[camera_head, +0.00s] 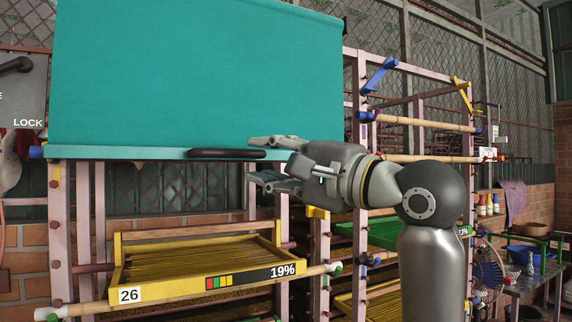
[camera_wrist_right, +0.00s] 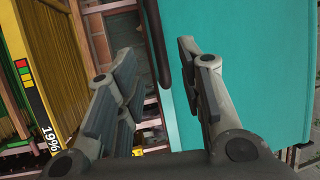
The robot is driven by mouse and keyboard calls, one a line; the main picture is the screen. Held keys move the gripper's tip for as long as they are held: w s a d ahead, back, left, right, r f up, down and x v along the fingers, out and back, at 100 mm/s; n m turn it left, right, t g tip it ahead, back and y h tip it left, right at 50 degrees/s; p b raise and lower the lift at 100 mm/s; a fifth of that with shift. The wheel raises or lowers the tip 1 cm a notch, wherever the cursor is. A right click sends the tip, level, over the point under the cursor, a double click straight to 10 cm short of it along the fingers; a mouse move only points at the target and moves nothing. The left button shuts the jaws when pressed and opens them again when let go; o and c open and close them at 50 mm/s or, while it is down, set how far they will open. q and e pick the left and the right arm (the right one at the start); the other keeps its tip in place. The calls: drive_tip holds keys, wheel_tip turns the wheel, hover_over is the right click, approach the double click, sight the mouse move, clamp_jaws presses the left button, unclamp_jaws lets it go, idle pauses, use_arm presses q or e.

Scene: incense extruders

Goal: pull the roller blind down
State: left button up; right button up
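The teal roller blind (camera_head: 200,75) hangs partly lowered over the rack. Its bottom bar (camera_head: 120,153) carries a black handle (camera_head: 227,154). My right gripper (camera_head: 255,160) is open, one finger above and one below the level of the handle's right end. In the right wrist view the handle (camera_wrist_right: 156,45) appears between the spread fingers of the right gripper (camera_wrist_right: 156,62), with the blind (camera_wrist_right: 240,50) to the right. Neither finger is visibly closed on the handle, and I cannot tell how deep it sits between them. My left gripper is not in view.
Below the blind, a yellow tray (camera_head: 190,282) of sticks, marked 26 and 19%, juts from the pink rack (camera_head: 60,235). A grey LOCK panel (camera_head: 22,95) is at far left. To the right stand more rack bars, a green tray (camera_head: 385,235) and a fan (camera_head: 487,268).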

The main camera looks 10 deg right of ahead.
drive_tip(key=shift+v, duration=1.65)
